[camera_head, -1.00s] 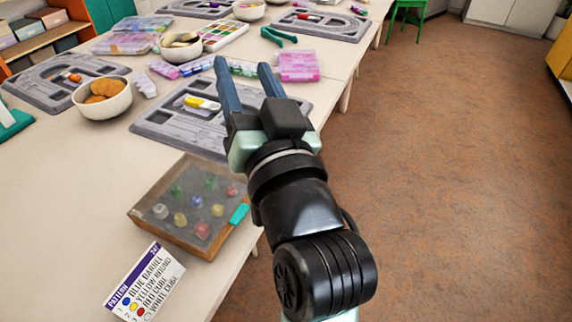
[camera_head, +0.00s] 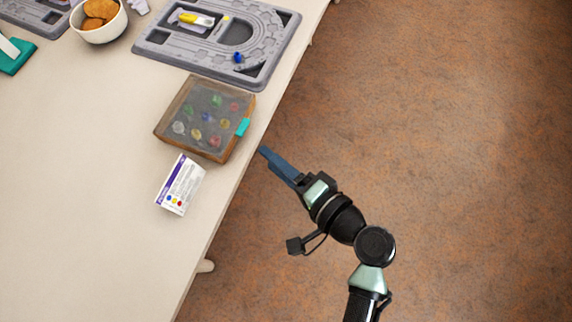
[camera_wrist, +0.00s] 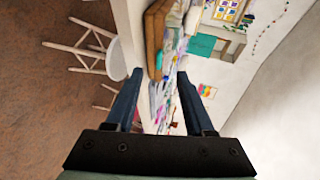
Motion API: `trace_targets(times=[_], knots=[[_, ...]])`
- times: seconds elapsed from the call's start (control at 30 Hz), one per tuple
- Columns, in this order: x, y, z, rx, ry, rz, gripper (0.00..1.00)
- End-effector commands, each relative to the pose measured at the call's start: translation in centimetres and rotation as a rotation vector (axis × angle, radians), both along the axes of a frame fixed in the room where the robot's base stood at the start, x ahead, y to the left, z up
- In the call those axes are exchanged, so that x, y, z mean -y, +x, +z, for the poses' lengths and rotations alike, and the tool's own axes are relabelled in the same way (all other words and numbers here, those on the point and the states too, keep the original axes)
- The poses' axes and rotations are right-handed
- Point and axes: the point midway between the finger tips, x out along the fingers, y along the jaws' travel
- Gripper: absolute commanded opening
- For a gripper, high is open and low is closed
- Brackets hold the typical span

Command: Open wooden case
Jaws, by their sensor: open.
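The wooden case (camera_head: 162,127) lies flat near the right edge of the table in the head view, its see-through lid down over several coloured beads. A teal tab (camera_head: 243,127) sits on its right side. My gripper (camera_head: 266,152) is just off the table edge, to the lower right of the tab and apart from the case, its fingers pointing toward the table. In the wrist view the fingers (camera_wrist: 160,75) are spread with nothing between them, and the wooden case (camera_wrist: 152,38) shows sideways ahead of them.
The table's left and lower parts are bare. Open floor lies to the right.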

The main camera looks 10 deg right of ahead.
Motion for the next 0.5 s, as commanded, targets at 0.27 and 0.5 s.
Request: trace_targets(times=[0.27, 0.5], knots=[[-2.7, 4.7, -1.6, 0.002, 0.0, 0.004, 0.53], [-4.2, 7.3, -2.5, 0.002, -0.002, 0.003, 0.53]])
